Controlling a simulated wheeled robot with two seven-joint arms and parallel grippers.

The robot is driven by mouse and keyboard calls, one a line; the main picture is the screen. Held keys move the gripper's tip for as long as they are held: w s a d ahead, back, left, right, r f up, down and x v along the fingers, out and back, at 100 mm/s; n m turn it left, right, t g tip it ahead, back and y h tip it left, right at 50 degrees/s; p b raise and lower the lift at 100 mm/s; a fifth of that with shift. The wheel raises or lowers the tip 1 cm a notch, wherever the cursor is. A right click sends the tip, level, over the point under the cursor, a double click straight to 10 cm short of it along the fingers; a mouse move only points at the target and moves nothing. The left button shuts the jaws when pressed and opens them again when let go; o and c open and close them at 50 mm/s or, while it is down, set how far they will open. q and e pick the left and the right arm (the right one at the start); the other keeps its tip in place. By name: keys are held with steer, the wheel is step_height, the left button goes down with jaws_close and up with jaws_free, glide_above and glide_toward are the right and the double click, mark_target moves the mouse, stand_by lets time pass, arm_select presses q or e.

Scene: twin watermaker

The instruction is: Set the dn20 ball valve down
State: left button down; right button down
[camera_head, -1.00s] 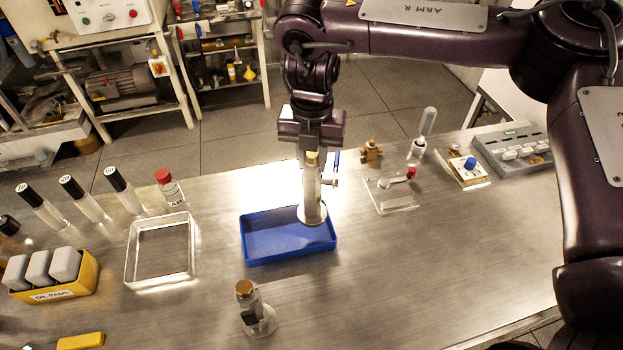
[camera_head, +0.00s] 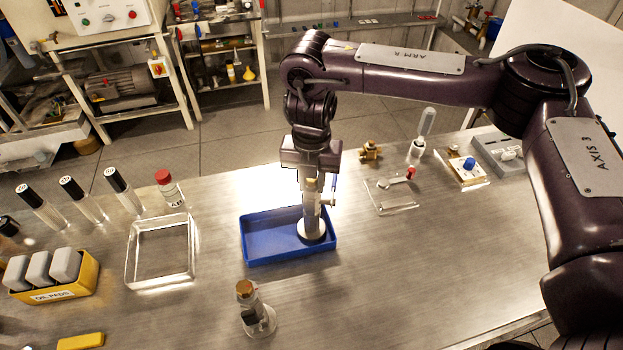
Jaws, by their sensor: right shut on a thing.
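The ball valve (camera_head: 311,212) is a pale metal upright body with a round flange at its foot, a brass-coloured top and a blue lever at its right side. My right gripper (camera_head: 313,181) is shut on its upper part from above. The valve is upright, with its flange inside the right end of the blue tray (camera_head: 262,253). I cannot tell whether the flange touches the tray floor. My left gripper is not in view.
A clear square frame (camera_head: 134,281) and a red-capped bottle (camera_head: 170,188) are to the left. A brass fitting (camera_head: 370,151) and a clear plate (camera_head: 398,209) are to the right. The front right bench is clear.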

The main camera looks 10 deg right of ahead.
steer(key=c, duration=1.2)
jaws_free()
step_height(320, 180, up, 12)
steer(key=shift+r+b, duration=0.1)
steer(key=shift+b, duration=0.25)
